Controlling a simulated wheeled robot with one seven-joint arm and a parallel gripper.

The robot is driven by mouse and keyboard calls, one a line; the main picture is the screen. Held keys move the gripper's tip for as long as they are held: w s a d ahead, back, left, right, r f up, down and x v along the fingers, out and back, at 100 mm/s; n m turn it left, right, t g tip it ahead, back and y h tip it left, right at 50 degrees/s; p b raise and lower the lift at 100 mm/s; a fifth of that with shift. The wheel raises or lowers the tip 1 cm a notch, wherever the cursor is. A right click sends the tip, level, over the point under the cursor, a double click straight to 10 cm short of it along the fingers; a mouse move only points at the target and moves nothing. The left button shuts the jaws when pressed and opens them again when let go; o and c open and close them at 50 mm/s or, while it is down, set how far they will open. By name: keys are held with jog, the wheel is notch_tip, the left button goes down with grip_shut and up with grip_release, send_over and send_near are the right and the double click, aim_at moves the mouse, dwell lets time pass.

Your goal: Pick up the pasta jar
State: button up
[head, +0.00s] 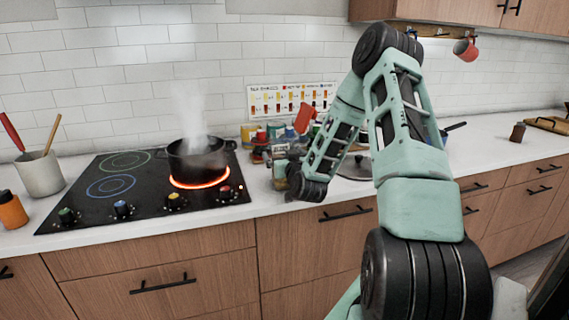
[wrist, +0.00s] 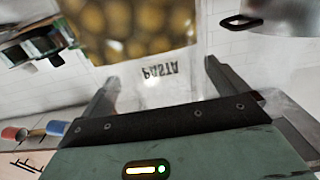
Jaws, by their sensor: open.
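The pasta jar (wrist: 130,30) fills the upper middle of the wrist view. It is clear, with yellow-brown contents and the word PASTA upside down on it. My gripper (wrist: 162,78) is open, with one finger on each side of the jar's lettered part. I cannot tell whether either finger touches the glass. In the head view my arm reaches down to the counter right of the stove, and its wrist hides most of the gripper and the jar.
A steaming black pot (head: 196,160) stands on a glowing burner of the black cooktop (head: 135,190). Colourful containers (head: 262,135) crowd the counter by the wall. A utensil crock (head: 40,175) and an orange bottle (head: 11,211) stand at the left. The counter at the right is mostly clear.

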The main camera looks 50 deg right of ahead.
jog(key=c, duration=1.5)
jog(key=shift+r, duration=0.15)
